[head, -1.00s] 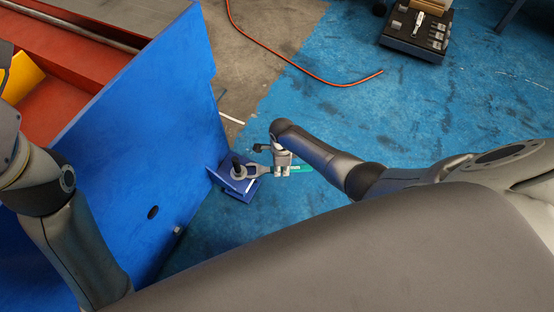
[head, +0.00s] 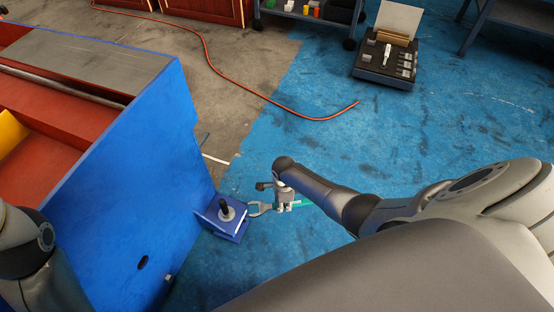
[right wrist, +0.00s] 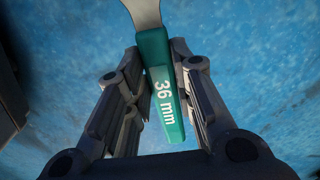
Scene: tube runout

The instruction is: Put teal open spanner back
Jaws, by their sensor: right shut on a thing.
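The teal open spanner (head: 304,203) is in my right gripper (head: 284,206), clear of the floor as far as I can tell. Its grey open jaw (head: 257,208) points left, towards a blue bracket (head: 230,231) with a dark-topped fitting (head: 226,211). The jaw appears just beside the fitting, not around it. In the right wrist view the teal handle (right wrist: 165,95), marked "36 mm", lies between the fingers (right wrist: 155,70), its metal neck pointing up the picture. My left arm shows at the left edge, but its gripper is out of view.
A large blue panel (head: 130,190) stands left, by a red frame (head: 40,145). An open dark tool case (head: 372,76) lies on the floor at upper right. An orange hose (head: 230,85) crosses the floor. Shelving (head: 305,15) stands behind. The blue floor between is clear.

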